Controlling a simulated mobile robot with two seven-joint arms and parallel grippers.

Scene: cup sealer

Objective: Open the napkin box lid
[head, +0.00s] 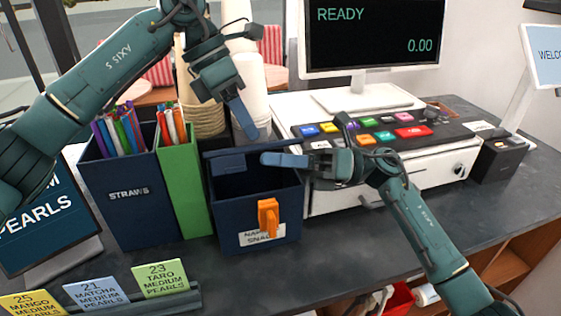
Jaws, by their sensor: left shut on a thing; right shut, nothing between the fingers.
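The dark blue napkin box (226,222) stands at the middle of the counter, with an orange handle (268,218) and a partly covered white label on its front. Its top is open and shows a dark inside. The lid (228,162) appears as a dark blue panel raised at the back of the box. My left gripper (247,130) points down from above, its blue fingers shut at the lid's upper edge; the exact contact is hard to see. My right gripper (270,159) is shut and empty, pointing left over the box's right rim.
A green holder (182,190) and a blue straws box (128,205) stand close on the left. Cups and a lid stack (204,119) are behind. A cash register (395,150) with a screen is close on the right. Flavour cards (160,280) stand in front left.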

